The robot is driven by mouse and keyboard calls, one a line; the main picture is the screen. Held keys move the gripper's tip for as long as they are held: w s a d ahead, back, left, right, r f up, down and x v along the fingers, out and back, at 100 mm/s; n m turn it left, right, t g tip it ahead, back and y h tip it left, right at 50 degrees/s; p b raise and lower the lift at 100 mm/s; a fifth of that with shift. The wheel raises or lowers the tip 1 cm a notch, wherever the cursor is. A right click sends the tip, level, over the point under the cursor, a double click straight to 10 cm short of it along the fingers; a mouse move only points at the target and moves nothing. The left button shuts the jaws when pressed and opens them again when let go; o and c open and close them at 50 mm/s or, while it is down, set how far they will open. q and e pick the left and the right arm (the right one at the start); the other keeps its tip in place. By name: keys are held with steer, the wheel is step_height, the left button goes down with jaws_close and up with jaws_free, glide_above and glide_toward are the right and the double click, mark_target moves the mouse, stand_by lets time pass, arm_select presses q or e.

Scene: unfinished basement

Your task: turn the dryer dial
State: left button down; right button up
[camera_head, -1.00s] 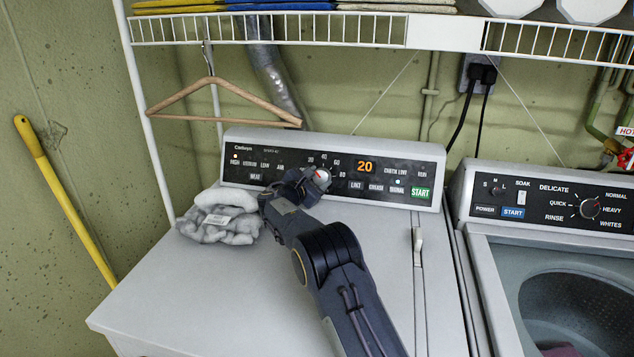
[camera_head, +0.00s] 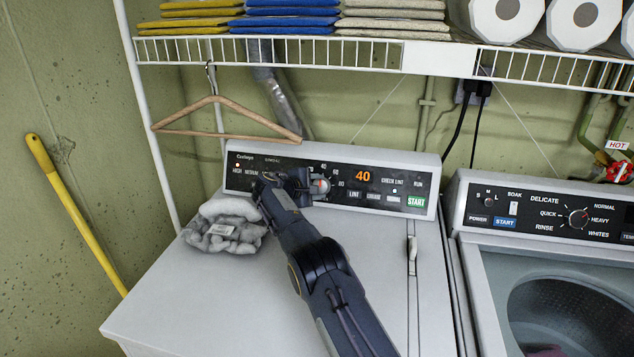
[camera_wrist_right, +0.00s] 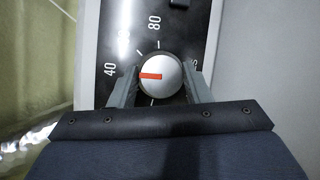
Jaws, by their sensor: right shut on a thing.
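The dryer (camera_head: 170,300) stands at the left with a black control panel along its back. Its display (camera_head: 363,176) reads 40 in orange. The round silver dial (camera_head: 322,185) sits on the panel, left of the display. In the right wrist view the dial (camera_wrist_right: 161,75) has a red-orange pointer lying across it toward the 40 mark. My right gripper (camera_head: 310,186) reaches the panel and is shut on the dial, one finger on each side of it; the gripper (camera_wrist_right: 160,88) shows in the wrist view. My left gripper is not in view.
A crumpled grey cloth (camera_head: 225,226) lies on the dryer's left top. A wooden hanger (camera_head: 215,103) hangs above the panel from a wire shelf (camera_head: 290,53) with folded cloths. An open washer (camera_head: 560,225) stands at the right. A yellow pole (camera_head: 75,215) leans at left.

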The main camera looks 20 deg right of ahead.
steer(key=shift+d+f+m, duration=0.1)
steer(key=shift+f+m, duration=0.15)
steer(key=shift+m, duration=0.05)
steer(key=o, duration=0.9)
steer(key=shift+s+r, duration=0.1)
steer(key=shift+o, duration=0.4)
steer(key=shift+w+d, duration=0.15)
steer(key=shift+w, duration=0.1)
steer(key=shift+s+a+r, duration=0.2)
steer(key=shift+a, duration=0.4)
steer(key=b+v, duration=0.2)
steer(key=v, duration=0.4)
steer(key=shift+s+a+r, duration=0.2)
steer(key=shift+a+r, duration=0.05)
steer(key=shift+a, duration=0.05)
